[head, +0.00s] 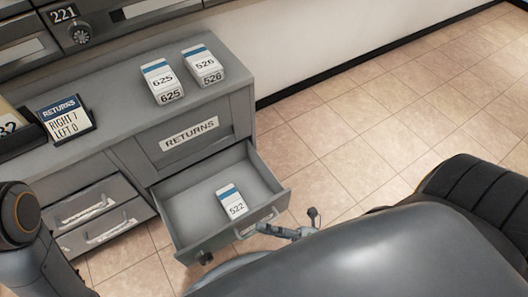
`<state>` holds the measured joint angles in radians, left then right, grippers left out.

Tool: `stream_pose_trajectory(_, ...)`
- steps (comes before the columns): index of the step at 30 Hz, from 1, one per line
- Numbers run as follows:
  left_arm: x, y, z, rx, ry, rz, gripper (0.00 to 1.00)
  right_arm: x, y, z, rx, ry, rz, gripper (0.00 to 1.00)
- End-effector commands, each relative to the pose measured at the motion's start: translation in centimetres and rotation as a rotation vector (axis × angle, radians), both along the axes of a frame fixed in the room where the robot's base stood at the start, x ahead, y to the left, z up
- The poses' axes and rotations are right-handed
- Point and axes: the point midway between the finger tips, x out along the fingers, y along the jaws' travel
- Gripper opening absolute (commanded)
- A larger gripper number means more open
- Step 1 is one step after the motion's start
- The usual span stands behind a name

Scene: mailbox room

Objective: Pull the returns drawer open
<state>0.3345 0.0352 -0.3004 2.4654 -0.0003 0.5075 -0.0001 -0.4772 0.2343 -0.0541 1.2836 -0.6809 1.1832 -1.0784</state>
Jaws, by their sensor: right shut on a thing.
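The returns drawer (185,238) is pulled out of the grey cabinet, below the panel with the RETURNS label (189,134). A white and blue packet marked 522 (232,202) lies inside it. My right gripper (266,228) is shut on the drawer's handle (247,231) at the front, right of the middle. My arm partly hides the gripper and the area in front of the drawer. My left gripper is not in view.
Packets marked 625 (162,80) and 526 (203,66) stand on the cabinet top (115,98). A returns sign (66,119) stands at its left. Two shut drawers (90,204) with handles are at lower left. The tiled floor (370,130) to the right is clear.

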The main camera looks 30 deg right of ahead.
Motion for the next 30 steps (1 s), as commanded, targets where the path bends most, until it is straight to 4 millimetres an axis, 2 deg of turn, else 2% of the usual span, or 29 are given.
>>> stream_pose_trajectory(6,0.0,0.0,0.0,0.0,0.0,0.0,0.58,0.1,-0.2,-0.1,-0.003,0.002,-0.005,0.0)
stream_pose_trajectory(7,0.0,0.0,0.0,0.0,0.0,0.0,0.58,0.1,-0.2,-0.1,-0.002,0.001,-0.004,0.17)
stream_pose_trajectory(9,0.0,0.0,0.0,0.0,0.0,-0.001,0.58,0.1,-0.2,-0.1,-0.002,0.001,-0.004,0.31)
stream_pose_trajectory(10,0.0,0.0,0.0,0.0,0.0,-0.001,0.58,0.1,-0.2,-0.1,-0.002,0.002,-0.003,0.34)
stream_pose_trajectory(21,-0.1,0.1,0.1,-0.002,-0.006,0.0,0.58,-0.3,-0.5,-0.1,-0.001,0.003,-0.002,0.34)
stream_pose_trajectory(26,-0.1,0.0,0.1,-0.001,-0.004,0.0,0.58,-1.9,-2.3,-0.5,-0.003,0.005,-0.002,0.34)
stream_pose_trajectory(30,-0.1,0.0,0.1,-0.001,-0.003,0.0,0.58,-4.0,-4.5,-0.9,-0.004,0.006,-0.002,0.34)
